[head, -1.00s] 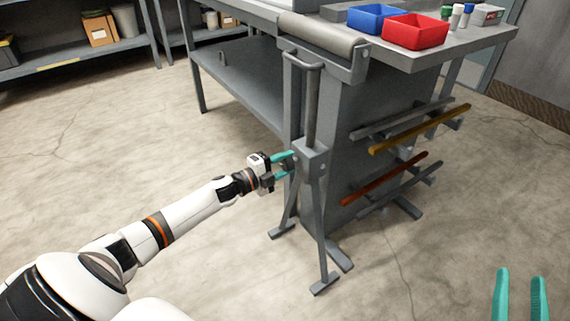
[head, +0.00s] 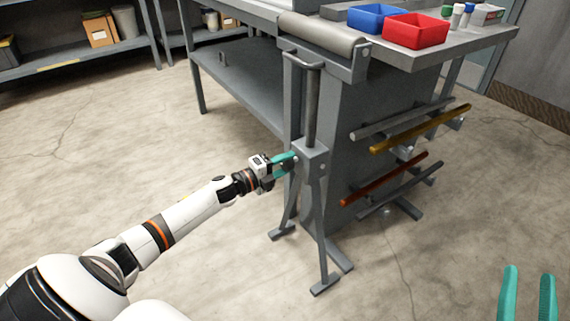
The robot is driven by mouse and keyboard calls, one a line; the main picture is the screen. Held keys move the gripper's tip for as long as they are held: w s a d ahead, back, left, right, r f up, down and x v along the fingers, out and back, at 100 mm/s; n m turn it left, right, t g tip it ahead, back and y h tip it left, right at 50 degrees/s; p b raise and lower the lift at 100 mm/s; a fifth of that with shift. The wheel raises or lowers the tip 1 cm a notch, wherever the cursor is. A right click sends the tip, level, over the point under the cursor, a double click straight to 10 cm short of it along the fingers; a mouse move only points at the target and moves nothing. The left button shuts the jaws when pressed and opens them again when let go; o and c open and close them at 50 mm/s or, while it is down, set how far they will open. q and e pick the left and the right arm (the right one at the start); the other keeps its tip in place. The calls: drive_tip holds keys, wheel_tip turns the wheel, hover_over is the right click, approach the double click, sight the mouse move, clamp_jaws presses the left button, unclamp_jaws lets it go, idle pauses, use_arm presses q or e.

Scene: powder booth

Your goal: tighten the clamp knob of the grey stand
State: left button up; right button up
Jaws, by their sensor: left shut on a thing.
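The grey stand (head: 310,157) stands upright on the floor at the end of the workbench, with splayed feet, a post and a grey roller (head: 322,36) on top. My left gripper (head: 294,161) reaches in from the left and is shut at the left side of the stand's clamp block, where the clamp knob sits. The knob itself is hidden between the teal fingers. My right gripper (head: 527,296) shows at the lower right, its two teal fingers apart and empty, far from the stand.
The workbench (head: 455,52) carries a blue bin (head: 357,18), a red bin (head: 415,31) and several small bottles. Bars, including a yellow one (head: 420,129) and a red-brown one (head: 384,180), lie on a rack right of the stand. Shelving (head: 75,62) stands at the back left. The floor in front is clear.

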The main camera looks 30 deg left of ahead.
use_arm(q)
drive_tip(key=o, duration=1)
drive_tip(key=shift+c, duration=0.2)
drive_tip(key=shift+s+a, duration=0.2)
drive_tip(key=shift+s, duration=0.25)
drive_tip(key=p+v, duration=0.3)
drive_tip(key=v, duration=0.8)
use_arm(e)
wheel_tip(320, 180, down, 11)
drive_tip(key=d+g+h, duration=0.1)
drive_tip(key=g+h, duration=0.2)
drive_tip(key=g, duration=0.5)
drive_tip(key=shift+w+d, duration=0.3)
drive_tip(key=shift+d, duration=0.05)
use_arm(q)
drive_tip(key=shift+f, duration=0.1)
use_arm(e)
drive_tip(key=shift+r, duration=0.1)
